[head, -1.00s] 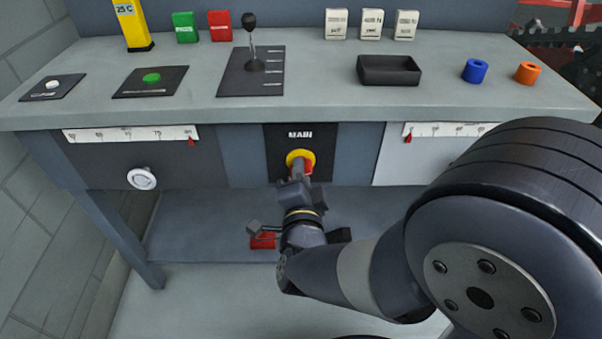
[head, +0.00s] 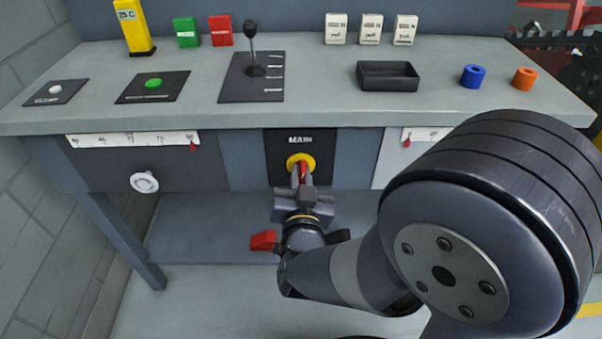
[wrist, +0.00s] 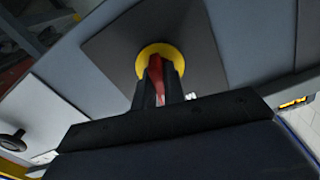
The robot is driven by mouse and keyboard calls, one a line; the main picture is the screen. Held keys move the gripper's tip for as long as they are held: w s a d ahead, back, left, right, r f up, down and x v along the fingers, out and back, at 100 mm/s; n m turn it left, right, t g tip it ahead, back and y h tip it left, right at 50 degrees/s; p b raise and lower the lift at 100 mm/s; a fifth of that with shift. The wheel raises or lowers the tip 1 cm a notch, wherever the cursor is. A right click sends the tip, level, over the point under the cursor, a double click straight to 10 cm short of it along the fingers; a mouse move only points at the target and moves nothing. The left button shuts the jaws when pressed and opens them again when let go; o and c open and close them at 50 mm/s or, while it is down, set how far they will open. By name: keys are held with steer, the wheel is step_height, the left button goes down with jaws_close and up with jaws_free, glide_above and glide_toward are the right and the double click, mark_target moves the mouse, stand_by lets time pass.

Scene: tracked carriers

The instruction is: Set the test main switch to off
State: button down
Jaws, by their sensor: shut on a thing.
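The main switch is a red handle (head: 303,170) on a yellow round plate (head: 292,162), set in a black panel marked MAIN (head: 283,145) on the front of the bench. In the wrist view the red handle (wrist: 155,70) stands in front of the yellow disc (wrist: 172,52). My gripper (head: 301,176) is at the switch, with its fingers shut on the red handle; it also shows in the wrist view (wrist: 160,88). The fingers hide part of the handle. The handle looks close to upright in the head view.
A white knob (head: 144,182) sits left of the switch. A red object (head: 263,240) is below.

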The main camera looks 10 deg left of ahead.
steer(key=shift+n+p, duration=0.3)
steer(key=shift+n, duration=0.9)
steer(key=c, duration=1.5)
jaws_free()
steer(key=p+v, duration=0.1)
steer(key=v, duration=0.9)
steer(key=shift+s, duration=0.4)
steer(key=shift+w, duration=0.1)
